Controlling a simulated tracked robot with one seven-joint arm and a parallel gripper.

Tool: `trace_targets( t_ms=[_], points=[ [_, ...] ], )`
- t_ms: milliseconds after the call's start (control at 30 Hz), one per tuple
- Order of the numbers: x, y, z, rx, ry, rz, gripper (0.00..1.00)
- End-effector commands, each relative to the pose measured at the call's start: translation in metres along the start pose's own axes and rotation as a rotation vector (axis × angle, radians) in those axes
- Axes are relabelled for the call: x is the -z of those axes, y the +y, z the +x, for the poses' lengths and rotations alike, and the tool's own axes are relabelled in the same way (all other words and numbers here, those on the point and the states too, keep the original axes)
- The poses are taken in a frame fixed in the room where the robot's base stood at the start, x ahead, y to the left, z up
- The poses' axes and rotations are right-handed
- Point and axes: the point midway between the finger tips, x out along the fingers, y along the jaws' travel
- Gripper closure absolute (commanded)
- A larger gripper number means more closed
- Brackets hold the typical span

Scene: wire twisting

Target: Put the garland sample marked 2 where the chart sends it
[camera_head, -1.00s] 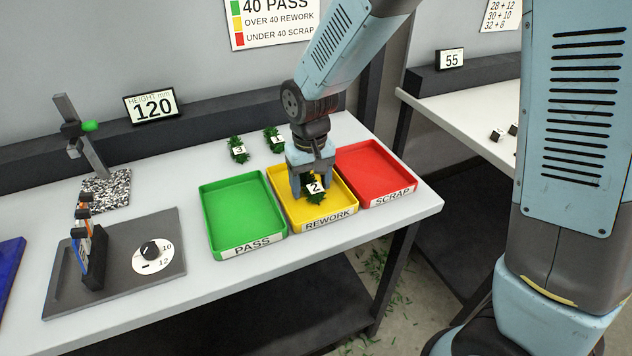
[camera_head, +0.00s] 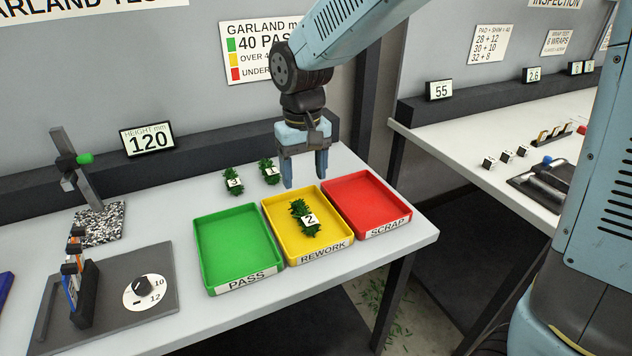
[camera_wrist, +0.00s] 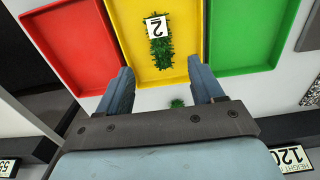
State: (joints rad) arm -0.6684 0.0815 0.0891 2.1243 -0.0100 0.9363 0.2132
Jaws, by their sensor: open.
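The garland sample marked 2 (camera_head: 304,218) is a green bristly piece with a white tag. It lies in the yellow REWORK tray (camera_head: 325,249), and shows there in the wrist view too (camera_wrist: 161,52). My gripper (camera_head: 305,179) is open and empty, above and behind the sample, apart from it. In the wrist view my gripper's fingers (camera_wrist: 163,88) are spread wide with nothing between them. The chart (camera_head: 250,42) on the wall reads 40 PASS in its green row; the lower rows are partly hidden by my arm.
The green PASS tray (camera_head: 249,281) and red SCRAP tray (camera_head: 388,228) flank the yellow one. Samples marked 3 (camera_head: 233,180) and 1 (camera_head: 269,170) lie behind the trays. A height display (camera_head: 148,139) reads 120. A grey plate with a dial (camera_head: 144,291) stands at left.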

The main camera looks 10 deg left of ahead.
Motion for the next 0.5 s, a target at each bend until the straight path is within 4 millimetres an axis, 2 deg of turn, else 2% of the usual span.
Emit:
trace_targets(
  t_ms=[300,367,500],
  points=[
    [-0.002,0.005,-0.007,0.0,0.006,0.008,0.33],
    [-0.005,0.013,-0.012,0.001,0.018,0.021,0.33],
    [-0.022,0.048,-0.034,0.001,0.069,0.079,0.33]
  ],
)
